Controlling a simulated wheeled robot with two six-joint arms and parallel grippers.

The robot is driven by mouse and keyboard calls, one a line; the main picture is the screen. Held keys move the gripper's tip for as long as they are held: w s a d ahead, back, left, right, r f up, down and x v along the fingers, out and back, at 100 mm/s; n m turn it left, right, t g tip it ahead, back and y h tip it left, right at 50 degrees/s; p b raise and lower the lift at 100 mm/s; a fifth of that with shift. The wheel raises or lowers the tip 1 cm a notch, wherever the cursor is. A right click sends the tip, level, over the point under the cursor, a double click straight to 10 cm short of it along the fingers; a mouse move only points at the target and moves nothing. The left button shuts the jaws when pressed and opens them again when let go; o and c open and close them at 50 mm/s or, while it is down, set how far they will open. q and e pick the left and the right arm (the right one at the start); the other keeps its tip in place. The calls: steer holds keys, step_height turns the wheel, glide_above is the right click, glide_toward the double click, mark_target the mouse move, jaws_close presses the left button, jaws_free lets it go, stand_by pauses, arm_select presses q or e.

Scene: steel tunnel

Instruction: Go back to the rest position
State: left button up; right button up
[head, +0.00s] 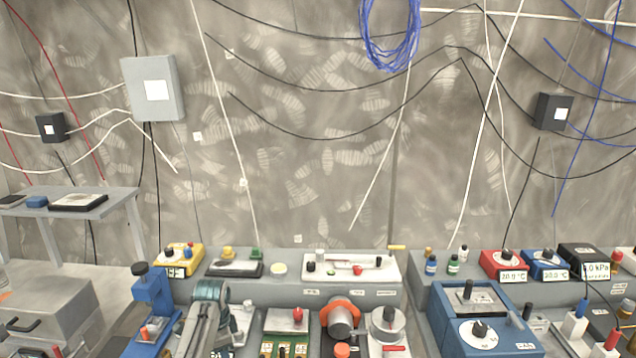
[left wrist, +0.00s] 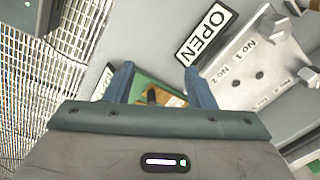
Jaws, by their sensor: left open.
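My left gripper (left wrist: 158,74) shows in the left wrist view with its two blue fingers spread apart. No object is held between them. Beyond and between the fingers lies a green board (left wrist: 145,84) with a brass-coloured part and a dark knob. Whether the fingers touch it I cannot tell. In the head view, a teal and grey arm part at the lower middle left looks like my left arm; its fingers cannot be made out there. My right gripper is in neither view.
An OPEN label (left wrist: 207,33) and a metal plate (left wrist: 262,62) marked No 1 and No 2 are close by. A grey bench (head: 290,285) carries a blue stand (head: 152,290), an orange-ringed device (head: 340,315) and a blue box (head: 480,338). Cables hang on the wall behind.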

arm_select(q)
steer(key=s+a+f+n+t, duration=0.1)
steer(key=s+f+n, duration=0.3)
steer(key=s, duration=0.6)
steer(key=s+a+f+n, duration=0.2)
steer(key=s+f, duration=0.3)
steer(key=s, duration=0.5)
steer(key=s+r+n+t, duration=0.1)
steer(key=s+r+n, duration=0.25)
steer(key=s, duration=0.95)
steer(key=s+r+n+t, duration=0.15)
steer(key=s+r, duration=0.35)
steer(key=s, duration=0.7)
step_height(320, 180, down, 34)
steer(key=a+f+n+g+b, duration=0.1)
steer(key=a+g+b, duration=0.1)
steer(key=b, duration=0.1)
steer(key=s+a+f+g+b, duration=0.1)
steer(key=s+f+b, duration=0.2)
steer(key=s+f, duration=1.5)
step_height(320, 180, down, 3)
steer(key=shift+s+a+y, duration=0.2)
steer(key=shift+s+y, duration=0.1)
steer(key=shift+s, duration=0.05)
